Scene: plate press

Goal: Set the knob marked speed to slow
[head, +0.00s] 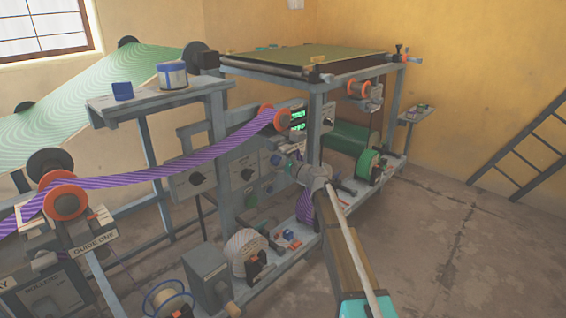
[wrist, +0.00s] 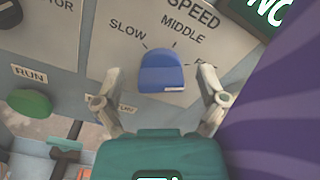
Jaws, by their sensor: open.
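The speed knob (wrist: 161,70) is blue and sits on a pale panel marked SPEED (wrist: 193,15). SLOW is printed at its upper left and MIDDLE above it. A third label at its right is mostly hidden by a finger. Short tick lines fan out above the knob; I cannot tell for sure which one it points at. My gripper (wrist: 161,83) is open, with one finger to the left and one to the right of the knob, and gaps on both sides.
A green RUN button (wrist: 29,102) is at the lower left, with a black knob (wrist: 9,14) above it. A purple striped web (wrist: 275,110) runs close on the right. In the head view, rollers and a lower rail (head: 300,232) surround my arm. Open floor (head: 460,240) lies right.

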